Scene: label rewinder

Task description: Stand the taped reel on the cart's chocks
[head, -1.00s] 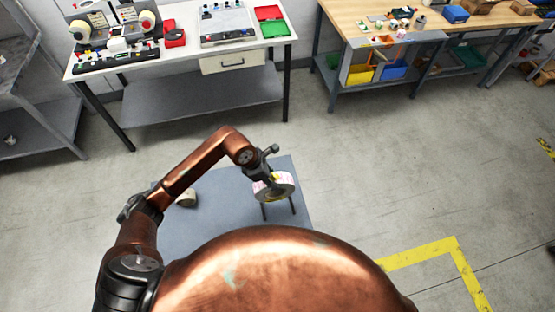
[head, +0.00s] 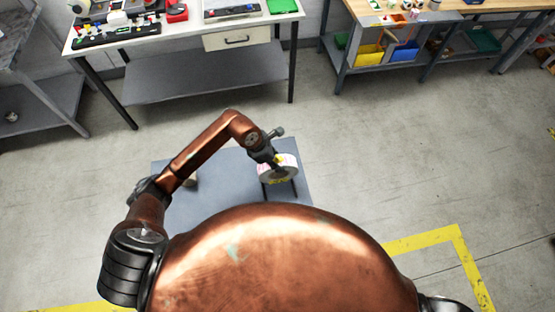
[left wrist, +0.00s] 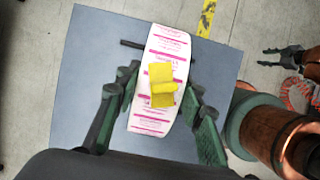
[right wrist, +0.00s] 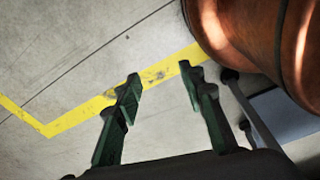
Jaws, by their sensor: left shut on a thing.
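The taped reel (head: 279,172) is a white label roll with pink print. Its yellow tape patch (left wrist: 161,84) faces the left wrist camera. My left gripper (head: 271,160) is shut on the reel, with a finger on each side of it. The reel is over the right part of the grey cart top (head: 220,205). The dark bar-like chocks (head: 295,188) show beside and below the reel; in the left wrist view one bar end (left wrist: 130,44) sticks out beside it. I cannot tell whether reel and chocks touch. My right gripper (right wrist: 159,75) is open and empty over the floor.
A small roll (head: 191,181) on the cart is mostly hidden by my left arm. A white workbench (head: 190,40) stands behind, and a wooden bench (head: 360,8) at the back right. Yellow floor tape (head: 425,242) lies right of the cart; the floor there is clear.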

